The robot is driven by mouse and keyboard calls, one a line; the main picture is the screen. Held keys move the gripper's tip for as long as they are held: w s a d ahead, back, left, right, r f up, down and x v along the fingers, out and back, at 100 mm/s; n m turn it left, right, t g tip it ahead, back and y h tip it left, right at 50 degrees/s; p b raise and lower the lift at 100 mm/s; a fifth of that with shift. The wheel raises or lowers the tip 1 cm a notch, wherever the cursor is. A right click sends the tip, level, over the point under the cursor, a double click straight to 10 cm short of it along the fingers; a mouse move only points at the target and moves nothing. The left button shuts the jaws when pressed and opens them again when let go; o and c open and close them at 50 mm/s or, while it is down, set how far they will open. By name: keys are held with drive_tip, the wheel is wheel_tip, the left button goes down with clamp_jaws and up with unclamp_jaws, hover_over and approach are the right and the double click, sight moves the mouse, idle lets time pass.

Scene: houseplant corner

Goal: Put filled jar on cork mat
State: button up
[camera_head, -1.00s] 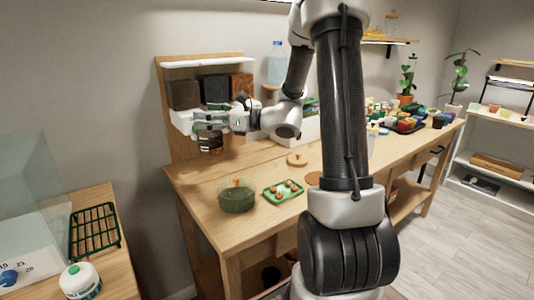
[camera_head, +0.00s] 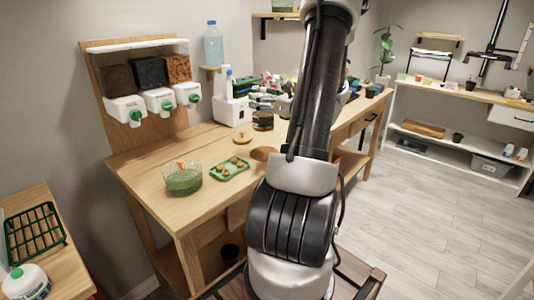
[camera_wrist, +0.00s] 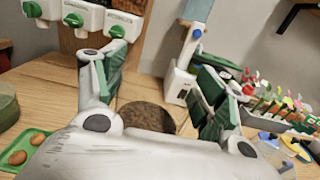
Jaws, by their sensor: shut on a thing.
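The filled jar (camera_head: 262,121) is a small clear jar with dark brown contents. My gripper (camera_head: 264,103) is shut on it at the back of the wooden bench. In the wrist view, the jar's round brown fill (camera_wrist: 147,116) shows between the green-padded fingers, partly hidden by my gripper's body. The jar looks upright; I cannot tell its exact height over the bench. The cork mat (camera_head: 264,154) is a flat brown disc on the bench, nearer the front than the jar. It looks bare in the head view.
A paler wooden disc (camera_head: 242,138) lies left of the mat. A green tray with brown balls (camera_head: 230,176) and a bowl of green material (camera_head: 184,182) stand farther left. Dispensers (camera_head: 160,100) are at the back left. A white device (camera_head: 233,112) stands close behind the jar.

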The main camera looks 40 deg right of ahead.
sight(264, 124)
drive_tip(key=f, duration=0.5)
drive_tip(key=shift+s+d+f, duration=0.1)
drive_tip(key=shift+s+d, duration=0.05)
drive_tip(key=shift+s, duration=0.1)
drive_tip(key=shift+f, duration=2.25)
drive_tip(key=o, duration=1.7)
drive_tip(key=shift+f, duration=0.15)
